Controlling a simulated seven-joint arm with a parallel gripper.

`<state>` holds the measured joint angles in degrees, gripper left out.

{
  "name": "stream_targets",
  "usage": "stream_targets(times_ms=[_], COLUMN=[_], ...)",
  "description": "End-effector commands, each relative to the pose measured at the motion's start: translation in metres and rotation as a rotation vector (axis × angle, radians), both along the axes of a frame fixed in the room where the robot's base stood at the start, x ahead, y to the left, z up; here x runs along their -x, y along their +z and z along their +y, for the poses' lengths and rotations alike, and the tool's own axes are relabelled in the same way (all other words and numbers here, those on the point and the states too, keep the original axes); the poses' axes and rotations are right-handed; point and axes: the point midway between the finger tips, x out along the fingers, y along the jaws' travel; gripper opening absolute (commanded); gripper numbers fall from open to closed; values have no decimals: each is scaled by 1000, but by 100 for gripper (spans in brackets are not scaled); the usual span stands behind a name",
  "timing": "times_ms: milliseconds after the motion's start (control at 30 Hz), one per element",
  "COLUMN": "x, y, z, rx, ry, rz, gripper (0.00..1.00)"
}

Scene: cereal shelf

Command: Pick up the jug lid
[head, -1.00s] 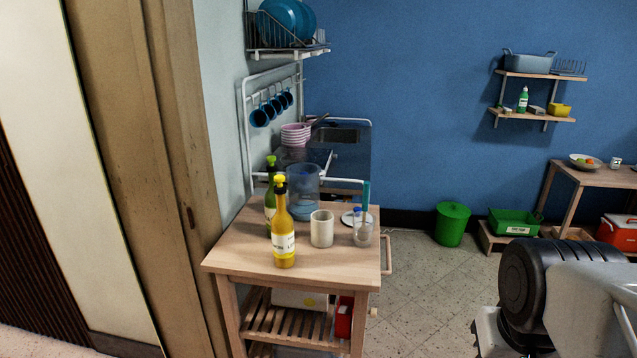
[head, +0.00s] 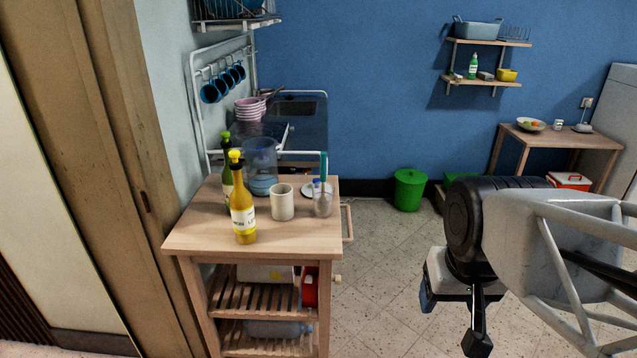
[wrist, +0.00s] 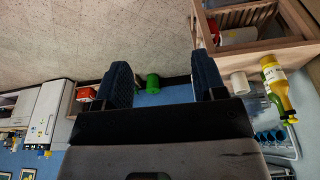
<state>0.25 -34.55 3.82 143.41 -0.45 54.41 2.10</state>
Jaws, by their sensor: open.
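A flat, round white piece (head: 309,189), which looks like the jug lid, lies on the wooden cart top (head: 200,238) near its back right corner. A clear cup with a teal-handled utensil (head: 323,205) stands in front and partly covers it. A tall clear container (head: 260,160), perhaps the jug, stands to its left. My gripper (head: 452,312) is open and empty, right of the cart and apart from it. In the wrist view both dark fingers (wrist: 163,82) are spread with nothing between them; I cannot make out the lid there.
A yellow bottle (head: 243,215), a green bottle (head: 226,175) and a white mug (head: 282,202) crowd the cart top. A rack with blue mugs (head: 224,82) is behind. A green bin (head: 409,190) stands by the blue wall.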

Motion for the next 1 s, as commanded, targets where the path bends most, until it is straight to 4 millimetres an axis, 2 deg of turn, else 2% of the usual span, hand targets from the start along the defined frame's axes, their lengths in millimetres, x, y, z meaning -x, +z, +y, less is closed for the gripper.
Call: stream_targets(times_ms=[167, 500, 1000], x=[-32, -109, -230], y=[16, 49, 77], z=[3, 12, 30], rx=[-12, -40, -74], ry=[-26, -94, -197], rz=[13, 43, 90], gripper=[64, 64, 64])
